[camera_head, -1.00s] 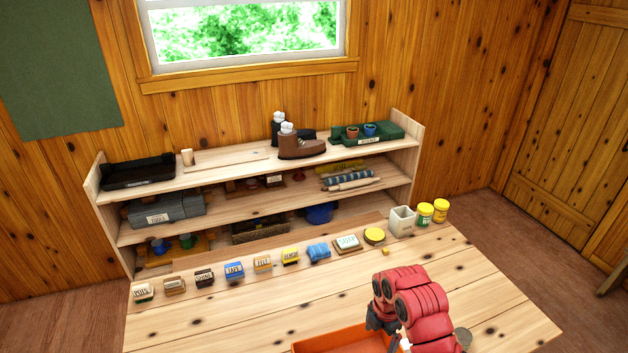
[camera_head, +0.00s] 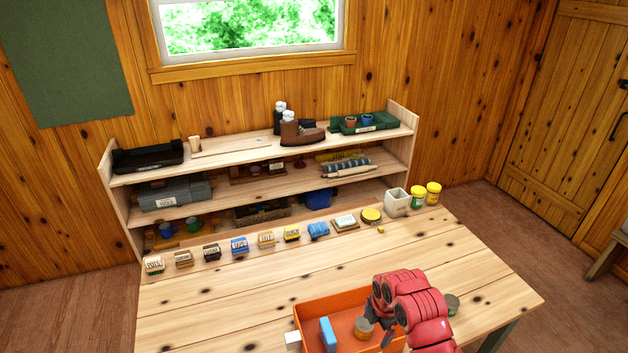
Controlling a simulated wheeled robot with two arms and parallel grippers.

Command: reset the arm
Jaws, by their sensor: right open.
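My right arm is red and comes in from the bottom right. Its dark right gripper (camera_head: 388,325) is open and points down over the orange tray (camera_head: 308,313) at the table's front. A small tin with a tan top (camera_head: 364,328) stands in the tray just left of the fingers; I cannot tell whether they touch it. A blue block-like item (camera_head: 327,335) stands in the tray's left part. My left gripper does not show.
A row of small labelled blocks and tins (camera_head: 239,246) lines the table's back edge. A white square pot (camera_head: 397,202) and yellow-lidded jars (camera_head: 418,197) stand at back right. A grey-green round tin (camera_head: 451,304) is right of my arm. The table's middle (camera_head: 260,290) is bare.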

